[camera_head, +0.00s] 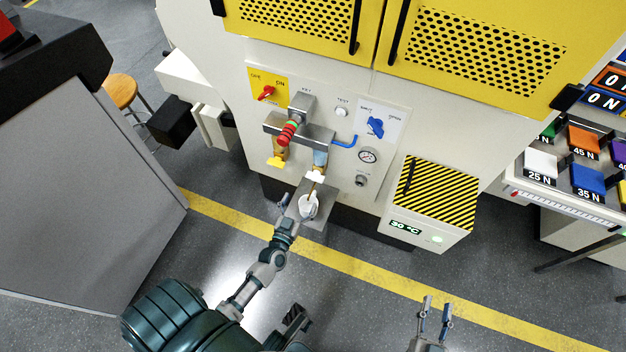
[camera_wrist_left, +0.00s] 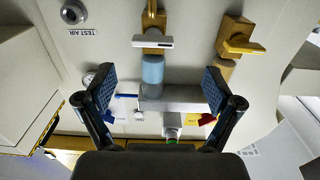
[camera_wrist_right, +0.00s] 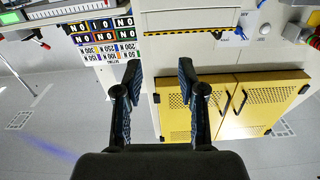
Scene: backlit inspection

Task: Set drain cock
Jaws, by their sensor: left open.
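Two brass cocks hang under the grey block (camera_head: 300,131) on the machine's front panel. One has a yellow lever (camera_head: 277,161). The other, below a light-blue section (camera_wrist_left: 152,70), has a white lever (camera_head: 316,176), which lies crosswise in the left wrist view (camera_wrist_left: 152,41). I cannot read which is labelled the drain cock. My left gripper (camera_head: 297,206) is just below the white-lever cock, partly hidden. In the left wrist view its fingers (camera_wrist_left: 160,95) are wide apart with nothing gripped. My right gripper (camera_head: 435,312) is open and empty over the floor.
The panel also has a red switch (camera_head: 266,93), a red-green striped handle (camera_head: 288,132), a blue knob (camera_head: 376,126) and a gauge (camera_head: 368,156). A hazard-striped box (camera_head: 437,195) juts out at right. A grey cabinet (camera_head: 90,200) stands at left.

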